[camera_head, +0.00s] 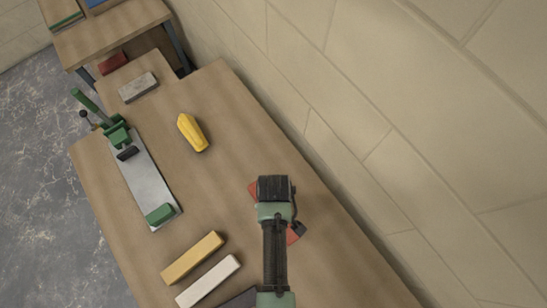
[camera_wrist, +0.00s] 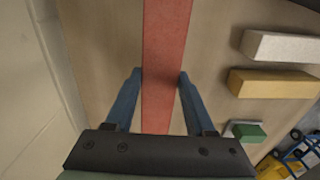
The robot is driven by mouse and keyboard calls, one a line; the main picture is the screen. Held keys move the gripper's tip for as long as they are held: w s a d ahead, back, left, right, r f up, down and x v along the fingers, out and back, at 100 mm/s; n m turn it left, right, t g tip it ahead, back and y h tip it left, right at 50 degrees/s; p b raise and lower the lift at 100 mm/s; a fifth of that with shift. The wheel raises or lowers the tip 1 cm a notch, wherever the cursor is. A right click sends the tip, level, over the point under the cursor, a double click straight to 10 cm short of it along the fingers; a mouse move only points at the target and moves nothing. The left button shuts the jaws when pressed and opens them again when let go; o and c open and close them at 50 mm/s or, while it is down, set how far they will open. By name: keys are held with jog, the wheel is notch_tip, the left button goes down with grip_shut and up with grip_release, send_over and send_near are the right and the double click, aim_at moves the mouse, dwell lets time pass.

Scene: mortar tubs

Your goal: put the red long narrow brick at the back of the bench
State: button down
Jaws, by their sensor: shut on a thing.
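The red long narrow brick (camera_wrist: 166,40) runs lengthwise between the two blue fingers of my gripper (camera_wrist: 160,76) in the wrist view. The fingers are shut on its sides. In the head view one end of the red brick (camera_head: 292,236) shows beside my arm, and a corner shows on the other side; my wrist hides its middle. It is over the wall side of the wooden bench (camera_head: 240,125). I cannot tell whether it touches the bench top.
A tan brick (camera_head: 192,258) and a white brick (camera_head: 208,282) lie left of my arm. A yellow object (camera_head: 192,133), a green-and-grey tool (camera_head: 148,180) and a grey brick (camera_head: 138,87) are farther off. The wall (camera_head: 380,160) borders the bench. Bare wood lies between yellow object and gripper.

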jog(key=shift+w+f+b, duration=0.1)
jog(key=shift+f+b, duration=2.15)
jog(key=shift+f, duration=0.95)
jog(key=shift+f+b, duration=0.35)
jog(key=shift+f, duration=0.1)
jog(key=shift+c, duration=2.2)
grip_release()
jog(key=shift+o, duration=1.4)
